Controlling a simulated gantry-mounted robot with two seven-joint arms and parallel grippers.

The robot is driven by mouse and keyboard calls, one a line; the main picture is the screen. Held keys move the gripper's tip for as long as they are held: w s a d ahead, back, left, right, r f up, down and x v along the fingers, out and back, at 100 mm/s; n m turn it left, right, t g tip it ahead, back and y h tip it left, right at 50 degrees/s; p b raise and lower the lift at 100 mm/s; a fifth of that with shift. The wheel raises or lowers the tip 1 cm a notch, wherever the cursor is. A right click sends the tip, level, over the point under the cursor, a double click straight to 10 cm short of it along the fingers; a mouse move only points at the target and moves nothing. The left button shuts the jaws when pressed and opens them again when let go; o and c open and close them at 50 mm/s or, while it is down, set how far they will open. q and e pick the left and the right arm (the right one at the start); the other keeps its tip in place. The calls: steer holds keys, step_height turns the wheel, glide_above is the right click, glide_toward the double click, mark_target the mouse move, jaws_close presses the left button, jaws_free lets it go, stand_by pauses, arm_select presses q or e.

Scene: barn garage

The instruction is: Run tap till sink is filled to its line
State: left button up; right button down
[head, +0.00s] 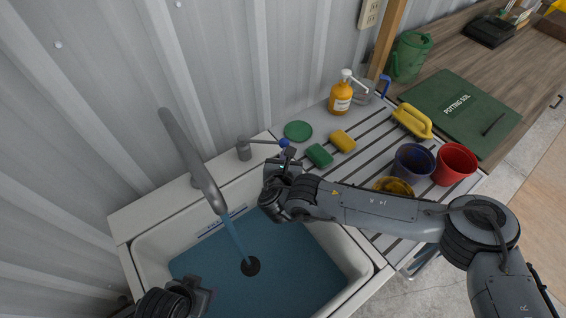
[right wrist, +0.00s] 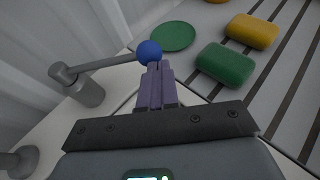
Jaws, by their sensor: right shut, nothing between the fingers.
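The white sink (head: 363,283) holds blue water (head: 300,268) over its floor, with a dark drain (head: 250,266) visible below. A stream runs into it from the grey tap spout (head: 190,160). A pale strip with a dark marking (head: 222,222) is on the sink's back wall, above the water. The tap lever (head: 262,142) points right and ends in a blue knob (right wrist: 149,52). My right gripper (head: 284,158) is shut and empty, its fingertips at the knob; I cannot tell if they touch. My left gripper (head: 200,297) is low over the sink's front left; its jaws are unclear.
A green disc (head: 298,131), green sponge (head: 319,155) and yellow sponge (head: 342,141) lie right of the lever. An amber pump bottle (head: 341,95), cups including a red one (head: 455,163), and a yellow-handled brush (head: 412,121) occupy the drainboard. A corrugated wall stands behind.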

arm_select(q)
steer(key=shift+f, duration=0.15)
arm_select(e)
steer(key=shift+w, duration=0.15)
stand_by(0.4)
arm_select(q)
steer(key=shift+s+d+r+p, duration=0.2)
steer(key=shift+r+p, duration=0.2)
steer(key=shift+r, duration=0.05)
steer(key=shift+s+d+r+p, duration=0.2)
steer(key=shift+r+p, duration=0.2)
arm_select(e)
steer(key=s+d+r, duration=0.1)
steer(key=s, duration=0.5)
steer(key=s+d+r, duration=0.2)
steer(key=s, duration=0.5)
stand_by(5.2)
